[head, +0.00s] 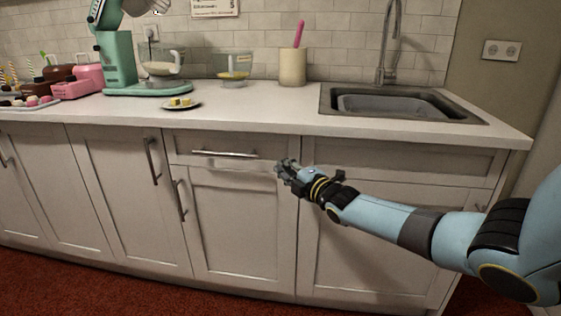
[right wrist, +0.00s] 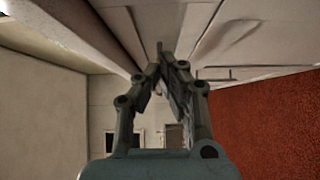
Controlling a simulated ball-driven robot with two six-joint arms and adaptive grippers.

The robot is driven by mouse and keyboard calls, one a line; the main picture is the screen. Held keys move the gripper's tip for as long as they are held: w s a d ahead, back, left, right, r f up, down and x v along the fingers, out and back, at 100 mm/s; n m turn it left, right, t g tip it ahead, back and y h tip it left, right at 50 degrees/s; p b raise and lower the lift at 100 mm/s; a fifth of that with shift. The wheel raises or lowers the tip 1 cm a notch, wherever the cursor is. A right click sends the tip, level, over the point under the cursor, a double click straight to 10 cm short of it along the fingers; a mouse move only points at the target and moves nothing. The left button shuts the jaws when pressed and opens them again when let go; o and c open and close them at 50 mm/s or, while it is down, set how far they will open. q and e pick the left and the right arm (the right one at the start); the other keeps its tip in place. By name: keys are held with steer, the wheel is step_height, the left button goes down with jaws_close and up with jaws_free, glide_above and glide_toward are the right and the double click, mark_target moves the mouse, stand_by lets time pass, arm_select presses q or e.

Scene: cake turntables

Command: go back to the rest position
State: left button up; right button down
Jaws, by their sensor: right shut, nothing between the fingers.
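My right gripper (head: 281,167) is in front of the cabinet doors in the head view, below the counter edge and close to the right end of a drawer handle (head: 225,154). I cannot tell from this view how far it is from the cabinet front. In the right wrist view its two fingers (right wrist: 160,50) come together at the tips, shut with nothing between them. My left gripper is not in view.
The white counter (head: 260,111) holds a teal stand mixer (head: 118,60), a glass bowl (head: 235,70), a plate with yellow pieces (head: 181,105), a utensil crock (head: 292,67) and a sink (head: 395,104). Red carpet (head: 130,297) lies below the cabinets.

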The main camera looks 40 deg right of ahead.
arm_select(q)
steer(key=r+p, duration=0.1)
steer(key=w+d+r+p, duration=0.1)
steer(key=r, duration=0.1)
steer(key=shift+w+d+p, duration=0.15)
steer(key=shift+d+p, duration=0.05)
steer(key=shift+p, duration=0.2)
arm_select(e)
steer(key=s+a, duration=0.1)
steer(key=s, duration=0.6)
steer(key=shift+s, duration=0.35)
steer(key=s+a+f+m+g, duration=0.3)
steer(key=s+a+f+g, duration=0.15)
steer(key=s+f, duration=0.75)
steer(key=s+a+f+m+g, duration=0.2)
steer(key=s+a+f+g, duration=0.25)
steer(key=s+f, duration=0.75)
steer(key=s+a+f+m+g, duration=0.2)
steer(key=s+f, duration=0.3)
steer(key=s, duration=0.3)
steer(key=s+a+f+m+g, duration=0.3)
steer(key=s+f+m, duration=0.2)
steer(key=s, duration=0.4)
steer(key=s+a+f+m+g+y, duration=0.1)
steer(key=s+a+f+m+g, duration=0.2)
steer(key=s, duration=0.6)
steer(key=shift+a+f+m, duration=0.25)
steer(key=shift+f+m, duration=0.45)
steer(key=shift+f, duration=0.45)
